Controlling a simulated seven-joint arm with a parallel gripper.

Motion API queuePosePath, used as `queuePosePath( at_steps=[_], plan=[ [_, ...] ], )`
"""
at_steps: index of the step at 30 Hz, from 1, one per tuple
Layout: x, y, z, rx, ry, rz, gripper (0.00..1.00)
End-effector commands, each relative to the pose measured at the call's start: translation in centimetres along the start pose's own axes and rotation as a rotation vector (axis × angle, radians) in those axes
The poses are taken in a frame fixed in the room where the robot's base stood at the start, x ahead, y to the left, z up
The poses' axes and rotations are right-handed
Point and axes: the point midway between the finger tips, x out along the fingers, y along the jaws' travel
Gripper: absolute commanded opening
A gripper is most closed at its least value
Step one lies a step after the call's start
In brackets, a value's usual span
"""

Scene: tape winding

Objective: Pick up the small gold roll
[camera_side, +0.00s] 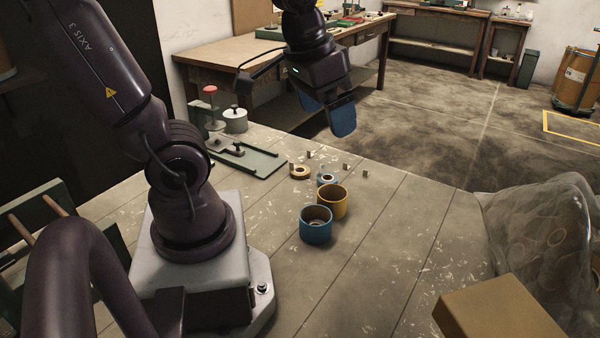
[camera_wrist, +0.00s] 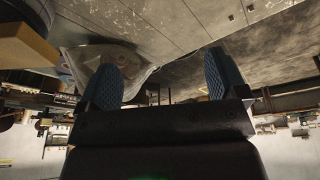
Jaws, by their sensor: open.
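A small gold roll (camera_side: 299,171) lies flat on the wooden table, with a dark hole in its middle. A small blue-grey roll (camera_side: 328,177) lies just right of it. A gold cup (camera_side: 333,202) and a blue cup (camera_side: 316,226) stand upright in front of these rolls. My gripper (camera_side: 328,118) hangs high above the far table edge, well clear of the rolls, with its blue fingers apart and nothing between them. The wrist view shows the open fingers (camera_wrist: 163,82) too, with the room upside down. I cannot make out the gold roll there.
Several small pegs (camera_side: 346,167) stand around the rolls. A green plate fixture (camera_side: 249,160) and a grey canister (camera_side: 235,120) sit to the left. A cardboard box (camera_side: 497,312) and a clear plastic wrap (camera_side: 545,235) occupy the right. The table's middle right is clear.

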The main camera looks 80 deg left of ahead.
Motion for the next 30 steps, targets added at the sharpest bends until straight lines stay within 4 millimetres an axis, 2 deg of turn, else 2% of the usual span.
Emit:
queuePosePath(
  at_steps=[1, 6, 10, 15, 21, 23, 25, 30],
  plan=[
    [1.2, -1.6, -1.0, -0.092, -0.056, -0.01, 0.91],
    [5.0, -7.3, -3.6, -0.454, -0.173, -0.038, 0.91],
    [8.5, -12.8, -4.6, -0.785, -0.239, -0.079, 0.91],
    [13.6, -20.5, -4.1, -1.245, -0.295, -0.165, 0.91],
    [18.6, -28.1, -2.0, -1.743, -0.289, -0.286, 0.91],
    [19.8, -29.9, -1.7, -1.884, -0.264, -0.321, 0.91],
    [20.3, -31.2, -2.3, -2.014, -0.218, -0.343, 0.91],
    [19.8, -32.3, -4.1, -2.223, -0.123, -0.34, 0.91]
  ],
)
